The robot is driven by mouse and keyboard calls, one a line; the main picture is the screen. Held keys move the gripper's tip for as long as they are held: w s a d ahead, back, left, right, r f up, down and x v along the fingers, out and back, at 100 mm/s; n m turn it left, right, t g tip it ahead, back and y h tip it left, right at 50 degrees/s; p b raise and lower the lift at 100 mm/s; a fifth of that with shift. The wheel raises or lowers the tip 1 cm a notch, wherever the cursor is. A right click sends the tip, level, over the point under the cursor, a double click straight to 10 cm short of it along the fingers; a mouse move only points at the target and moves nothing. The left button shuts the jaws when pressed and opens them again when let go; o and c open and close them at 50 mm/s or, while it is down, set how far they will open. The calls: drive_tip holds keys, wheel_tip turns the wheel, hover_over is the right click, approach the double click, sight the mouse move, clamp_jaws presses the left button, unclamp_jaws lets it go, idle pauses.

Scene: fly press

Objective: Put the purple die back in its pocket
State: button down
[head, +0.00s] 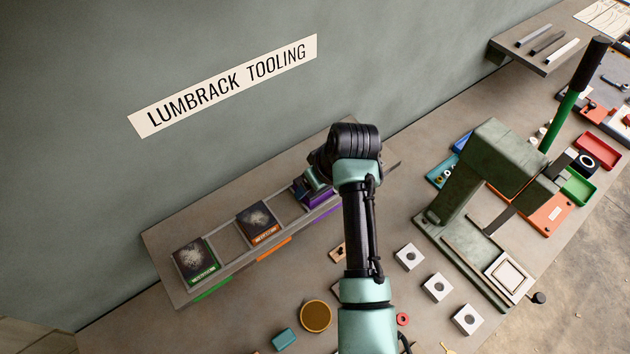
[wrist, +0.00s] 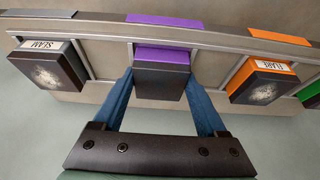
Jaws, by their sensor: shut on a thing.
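The purple die (wrist: 162,82) is a dark block with a purple front band, seen in the wrist view between the two blue fingers of my gripper (wrist: 160,72). My gripper is shut on it by its sides. The die is at the pocket of the rack (wrist: 108,40) whose front edge bears a purple label (wrist: 180,20), between two grey dividers. I cannot tell whether it rests on the pocket floor. In the head view my gripper (head: 314,184) is at the right part of the rack, with a little of the purple die (head: 322,197) showing; my arm hides part of it.
The orange die (head: 258,225) and green die (head: 196,261) sit in pockets to the left. A grey-labelled die (wrist: 48,65) sits on the purple die's other side. The green press (head: 490,165), several white blocks (head: 437,287) and a round yellow-brown dish (head: 316,316) occupy the bench.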

drive_tip(key=shift+c, duration=0.7)
unclamp_jaws()
drive_tip(key=shift+r, duration=0.15)
drive_tip(key=shift+o, duration=0.7)
drive_tip(key=shift+s, duration=0.1)
drive_tip(key=b+v, duration=0.3)
drive_tip(key=v, duration=1)
